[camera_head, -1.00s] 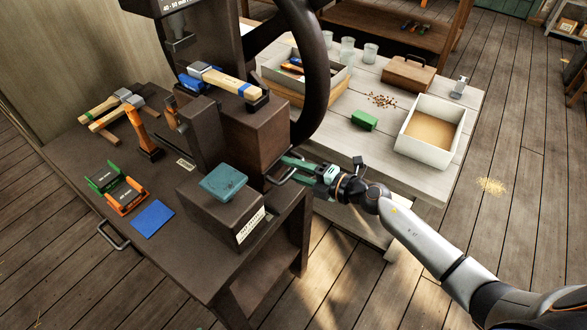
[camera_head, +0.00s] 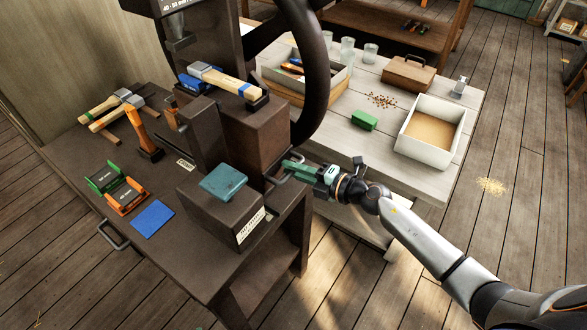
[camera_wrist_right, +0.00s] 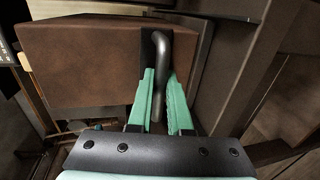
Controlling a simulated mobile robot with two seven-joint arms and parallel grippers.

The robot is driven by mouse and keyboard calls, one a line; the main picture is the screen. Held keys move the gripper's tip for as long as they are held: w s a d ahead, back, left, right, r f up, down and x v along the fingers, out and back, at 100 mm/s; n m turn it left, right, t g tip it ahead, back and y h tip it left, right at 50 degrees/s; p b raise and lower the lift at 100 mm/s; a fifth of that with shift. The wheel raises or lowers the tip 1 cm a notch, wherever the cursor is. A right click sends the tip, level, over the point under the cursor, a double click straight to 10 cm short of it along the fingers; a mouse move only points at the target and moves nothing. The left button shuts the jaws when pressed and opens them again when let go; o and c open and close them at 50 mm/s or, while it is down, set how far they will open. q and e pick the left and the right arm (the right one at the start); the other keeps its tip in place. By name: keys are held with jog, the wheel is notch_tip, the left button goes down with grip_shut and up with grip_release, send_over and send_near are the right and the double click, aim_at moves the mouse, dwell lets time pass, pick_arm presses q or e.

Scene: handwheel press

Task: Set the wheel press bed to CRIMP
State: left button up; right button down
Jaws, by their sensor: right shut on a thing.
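The press stands on a dark bench, with a large black handwheel (camera_head: 322,75) at its side and a brown block (camera_head: 257,137) at its base. In front is a dark block (camera_head: 205,215) with a teal pad (camera_head: 223,182) on top and a pale label strip (camera_head: 251,226) too small to read. My right gripper (camera_head: 287,168) is shut on a bent metal handle (camera_head: 277,180) at the press's right side. In the right wrist view the handle (camera_wrist_right: 164,70) passes between the green fingers (camera_wrist_right: 163,105), beside a brown block face. My left gripper is not in view.
A pale table (camera_head: 350,142) behind my right gripper holds a white tray (camera_head: 433,157), a green block (camera_head: 365,121) and a brown case (camera_head: 408,75).

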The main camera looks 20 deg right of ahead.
aim_at(279, 162)
dwell(0.7)
jog(key=x, duration=0.2)
jog(key=r+x, duration=0.1)
jog(key=x, duration=0.1)
jog(key=shift+w+a, duration=0.1)
jog(key=shift+w, duration=0.1)
jog(key=shift+w+a, duration=0.1)
jog(key=shift+r, duration=0.1)
jog(key=c, duration=0.9)
grip_release()
jog(key=shift+w+a, duration=0.1)
jog(key=shift+o, duration=0.3)
jog(key=p+v, duration=0.1)
jog(key=v, duration=1.1)
jog(key=shift+s, duration=0.3)
